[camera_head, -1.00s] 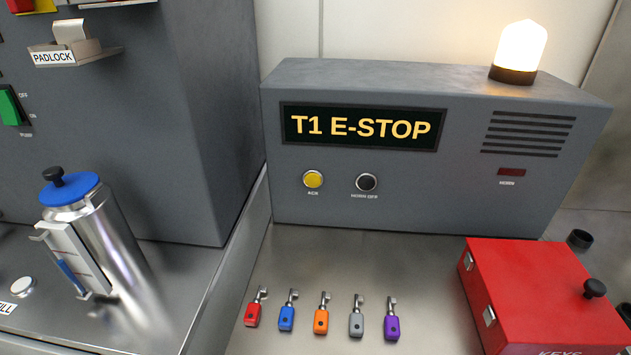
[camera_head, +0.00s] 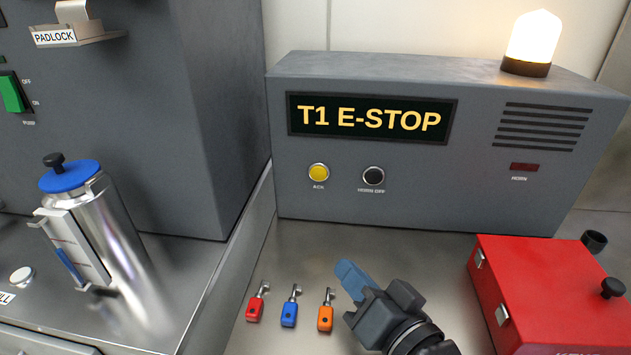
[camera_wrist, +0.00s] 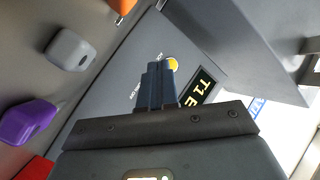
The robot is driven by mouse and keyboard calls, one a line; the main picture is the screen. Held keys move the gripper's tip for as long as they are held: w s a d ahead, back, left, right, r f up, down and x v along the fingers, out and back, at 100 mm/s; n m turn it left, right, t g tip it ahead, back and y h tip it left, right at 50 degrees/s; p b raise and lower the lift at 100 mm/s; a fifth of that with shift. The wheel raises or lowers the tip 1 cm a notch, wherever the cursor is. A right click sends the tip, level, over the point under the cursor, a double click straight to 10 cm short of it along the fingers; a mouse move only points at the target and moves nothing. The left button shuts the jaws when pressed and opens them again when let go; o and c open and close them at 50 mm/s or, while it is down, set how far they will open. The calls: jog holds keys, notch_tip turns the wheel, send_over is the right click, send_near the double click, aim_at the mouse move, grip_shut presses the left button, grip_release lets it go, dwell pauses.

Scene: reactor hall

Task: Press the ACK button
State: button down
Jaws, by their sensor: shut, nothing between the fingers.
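The yellow ACK button (camera_head: 319,173) is on the front of the grey alarm box (camera_head: 460,190), below the T1 E-STOP display (camera_head: 370,118). The black HORN OFF button (camera_head: 373,176) is to its right. My gripper (camera_head: 345,268) is shut and empty, with blue fingertips. In the head view it shows in front of the box and below the buttons, over the bench. In the wrist view the yellow button (camera_wrist: 172,63) shows just beyond the shut fingertips (camera_wrist: 160,68), partly covered by them. No contact with the button can be made out.
Red, blue and orange keys (camera_head: 289,308) lie on the bench left of my gripper. My arm hides the grey and purple keys (camera_wrist: 30,121) in the head view. A red key box (camera_head: 550,290) stands right. A steel canister (camera_head: 100,230) stands left. A lit beacon (camera_head: 532,40) tops the alarm box.

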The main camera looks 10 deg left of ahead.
aim_at(318, 174)
jog(key=w+a+r+n+g+y+b, duration=0.1)
jog(key=w+a+r+n+g+y, duration=0.1)
jog(key=w+a+r+n, duration=0.1)
jog(key=w+a+r, duration=0.1)
jog(key=w+a, duration=0.1)
jog(key=a, duration=0.1)
jog(key=shift+r, duration=0.4)
jog(key=w+b, duration=0.3)
jog(key=w, duration=0.5)
jog(key=shift+w+d, duration=0.2)
jog(key=shift+w, duration=0.2)
dwell(1.7)
jog(key=shift+w, duration=0.45)
jog(key=shift+w, duration=0.35)
dwell(0.5)
jog(key=shift+s, duration=0.8)
